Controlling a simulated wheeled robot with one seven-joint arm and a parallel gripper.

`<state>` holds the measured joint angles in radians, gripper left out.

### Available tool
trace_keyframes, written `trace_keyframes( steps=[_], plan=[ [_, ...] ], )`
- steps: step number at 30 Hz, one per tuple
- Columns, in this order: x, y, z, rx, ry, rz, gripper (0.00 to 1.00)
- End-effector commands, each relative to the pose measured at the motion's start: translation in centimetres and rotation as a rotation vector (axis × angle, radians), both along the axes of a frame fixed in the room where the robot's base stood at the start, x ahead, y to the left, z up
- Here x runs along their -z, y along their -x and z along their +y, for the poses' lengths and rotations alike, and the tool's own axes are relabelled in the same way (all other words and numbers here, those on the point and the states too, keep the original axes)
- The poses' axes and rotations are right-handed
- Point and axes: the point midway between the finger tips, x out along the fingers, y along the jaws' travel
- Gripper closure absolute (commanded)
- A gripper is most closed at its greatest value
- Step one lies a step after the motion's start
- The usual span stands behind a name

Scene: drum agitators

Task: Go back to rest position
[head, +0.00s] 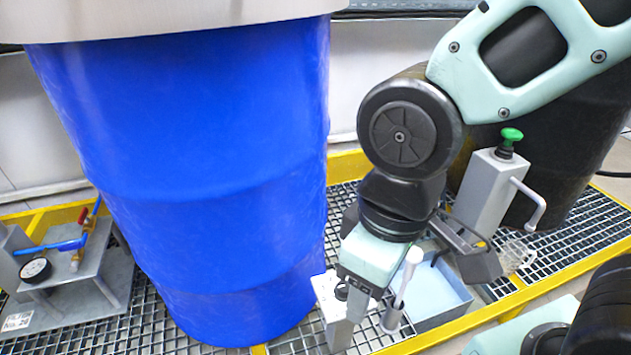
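My gripper (358,302) points down in the lower middle of the head view, at the end of my pale green and black arm. It is just right of the big blue drum (190,180), in front of a small white box (329,305) with a dark knob. A white handle (402,290) stands close to the right of the gripper. Only part of the fingers shows, so their opening and any contact with the box or handle cannot be told.
A light blue tray (440,295) sits right of the gripper. A grey box with a green knob (511,135) and side lever stands before a dark drum (570,140). A clear container (517,252) is nearby. A gauge stand (65,270) is at left. Yellow-edged grating (585,235) forms the floor.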

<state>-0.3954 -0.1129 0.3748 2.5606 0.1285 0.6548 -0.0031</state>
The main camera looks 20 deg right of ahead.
Motion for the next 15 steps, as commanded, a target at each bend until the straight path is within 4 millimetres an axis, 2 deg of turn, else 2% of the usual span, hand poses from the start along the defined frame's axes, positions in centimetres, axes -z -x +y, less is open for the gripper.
trace_keyframes(
  steps=[1,5,15],
  plan=[
    [-1.4,0.0,0.0,0.001,-0.001,-0.001,0.44],
    [-4.5,0.0,0.0,0.001,-0.001,-0.001,0.44],
    [-15.2,-0.1,0.0,0.003,-0.001,-0.001,0.44]
  ],
)
